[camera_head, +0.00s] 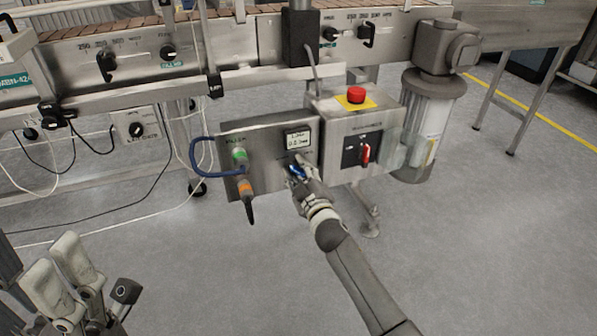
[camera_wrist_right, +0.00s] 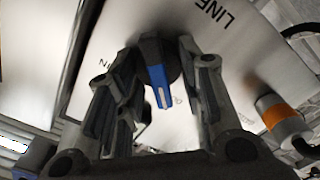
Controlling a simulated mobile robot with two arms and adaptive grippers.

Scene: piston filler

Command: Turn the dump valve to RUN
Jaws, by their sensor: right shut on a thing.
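A blue knob (camera_wrist_right: 157,88) with a white pointer line sits on a grey panel, between my right gripper's fingers in the right wrist view. In the head view its blue part (camera_head: 297,171) shows beside the gripper, on the panel below a small display. My right gripper (camera_head: 299,168) is shut on this knob; its two fingers (camera_wrist_right: 165,60) lie on either side of it. Lettering ending in "LINE" and "IN" shows nearby; the knob's own label is partly hidden, so I cannot read its setting. My left gripper (camera_head: 56,258) is empty at the lower left, its fingers apart.
A box to the right carries a red emergency button (camera_head: 356,95) and a red-handled switch (camera_head: 366,153). An orange-banded connector (camera_head: 245,188) and a blue hose (camera_head: 197,157) are left of my right gripper. A conveyor (camera_head: 130,60) runs behind. The floor in front is clear.

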